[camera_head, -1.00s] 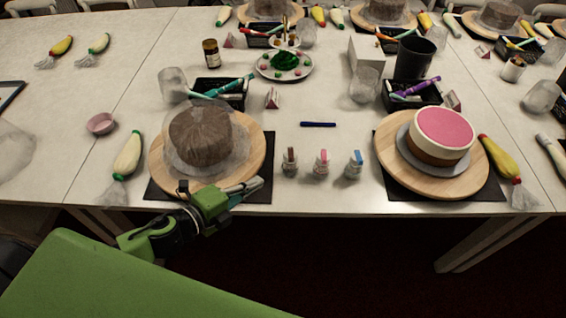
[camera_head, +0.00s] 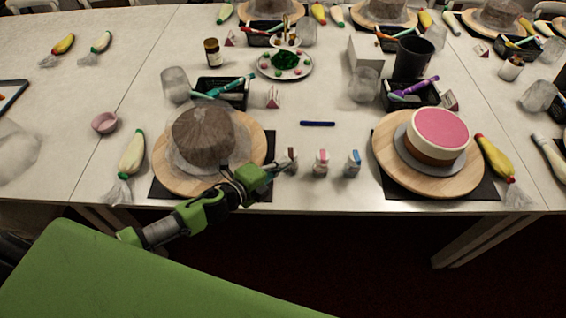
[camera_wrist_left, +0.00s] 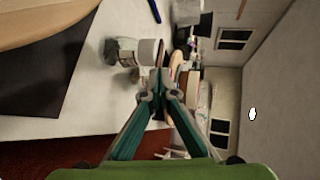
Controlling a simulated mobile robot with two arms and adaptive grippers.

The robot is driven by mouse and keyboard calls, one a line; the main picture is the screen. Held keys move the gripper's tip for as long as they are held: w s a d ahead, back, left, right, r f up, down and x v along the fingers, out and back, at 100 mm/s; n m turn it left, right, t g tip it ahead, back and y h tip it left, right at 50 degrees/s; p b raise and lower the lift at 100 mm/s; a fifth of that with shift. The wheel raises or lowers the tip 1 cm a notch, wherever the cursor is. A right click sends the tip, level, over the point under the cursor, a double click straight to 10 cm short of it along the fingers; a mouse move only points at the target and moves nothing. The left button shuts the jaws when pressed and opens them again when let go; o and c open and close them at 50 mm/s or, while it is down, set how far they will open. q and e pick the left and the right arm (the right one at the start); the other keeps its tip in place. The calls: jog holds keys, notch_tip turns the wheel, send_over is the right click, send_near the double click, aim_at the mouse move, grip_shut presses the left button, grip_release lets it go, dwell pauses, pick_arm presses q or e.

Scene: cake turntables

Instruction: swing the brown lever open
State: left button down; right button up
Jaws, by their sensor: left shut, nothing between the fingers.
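The small bottle with the brown lever (camera_head: 291,154) stands at the left end of a row of three small bottles near the table's front edge. The lever is at its top, and whether it is shut or swung out is too small to tell. My left gripper (camera_head: 277,168) is shut and empty, its fingertips close to the left side of this bottle; contact cannot be made out. In the left wrist view the closed fingertips (camera_wrist_left: 158,92) are beside the bottle's white top (camera_wrist_left: 148,52), with a thin dark brown part at its edge. My right gripper is not in view.
The pink-lever bottle (camera_head: 321,163) and the blue-lever bottle (camera_head: 353,164) stand just to the right. A wooden turntable (camera_head: 166,177) with a wrapped brown cake (camera_head: 203,136) is left of my gripper. A blue pen (camera_head: 317,124) lies behind the bottles.

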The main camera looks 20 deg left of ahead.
pick_arm(q)
jog(key=shift+d+n+t+y+b, duration=0.15)
jog(key=shift+d+n+t+y, duration=0.1)
jog(key=shift+d+n+y, duration=0.25)
jog(key=shift+d+n+t+y+b, duration=0.15)
jog(key=shift+d+n+t+y, duration=0.15)
jog(key=shift+n+y, duration=0.4)
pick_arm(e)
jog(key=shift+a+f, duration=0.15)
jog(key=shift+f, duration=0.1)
